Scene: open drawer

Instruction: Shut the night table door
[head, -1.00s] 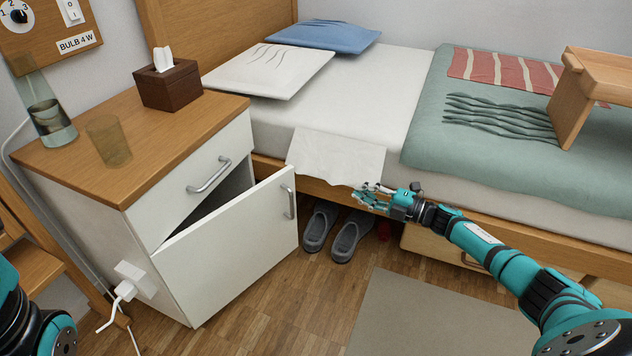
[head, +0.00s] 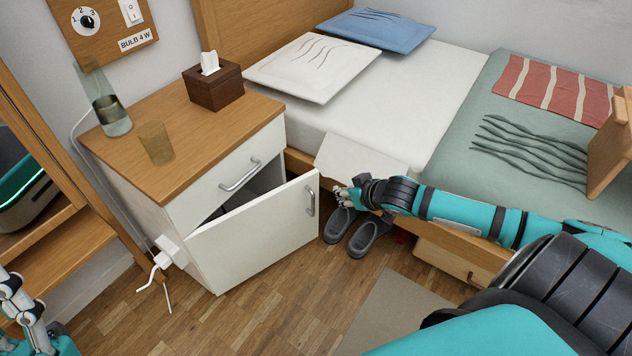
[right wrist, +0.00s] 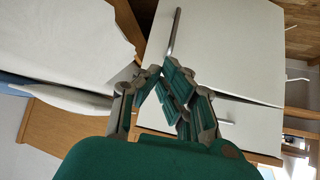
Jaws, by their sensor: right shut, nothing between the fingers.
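The white night table door (head: 255,240) stands ajar, swung out from the night table (head: 180,180), with a dark gap below the drawer. Its metal handle (head: 310,201) is near its free right edge. My right gripper (head: 342,196) is shut and empty, just right of the handle in the head view; I cannot tell if it touches the door. In the right wrist view the shut fingers (right wrist: 165,88) lie in front of the door (right wrist: 225,40) and its handle (right wrist: 173,35). My left gripper (head: 18,298) shows only partly at the lower left; its fingers' state is unclear.
A glass vase (head: 113,115), an amber cup (head: 155,143) and a tissue box (head: 214,86) stand on the night table. Slippers (head: 368,237) lie on the floor by the bed (head: 440,85). A white plug (head: 168,250) with a cable is at the table's left side. The floor before the door is clear.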

